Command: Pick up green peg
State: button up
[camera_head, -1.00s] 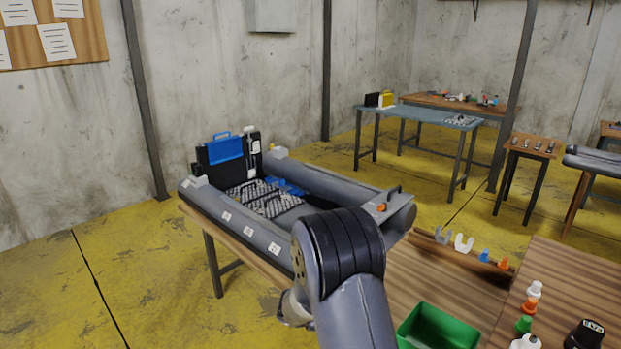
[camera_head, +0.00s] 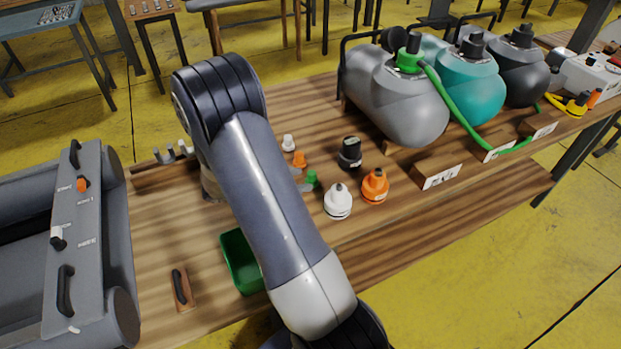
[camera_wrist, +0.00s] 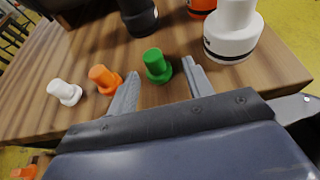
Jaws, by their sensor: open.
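The green peg (camera_wrist: 157,66) stands upright on the wooden table, between an orange peg and a large white fitting. In the head view the green peg (camera_head: 311,178) is small and sits just right of my arm. My gripper (camera_wrist: 160,85) is open, with one grey finger on either side of the green peg in the wrist view. The fingertips reach about level with the peg in the picture; I cannot tell how far above the table they are. In the head view my arm hides most of the gripper.
An orange peg (camera_wrist: 104,78) and a white peg (camera_wrist: 65,91) stand left of the gripper. A large white fitting (camera_head: 338,202), an orange fitting (camera_head: 375,187) and a black one (camera_head: 350,153) stand close by. A green bin (camera_head: 236,262) is near the table's front edge.

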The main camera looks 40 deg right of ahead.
aim_at(308, 178)
jog(key=x, duration=0.5)
jog(key=shift+w+d+p, duration=0.15)
jog(key=shift+w+p, duration=0.15)
jog(key=shift+c, duration=0.6)
jog(key=shift+f, duration=0.1)
jog(key=c, duration=0.9)
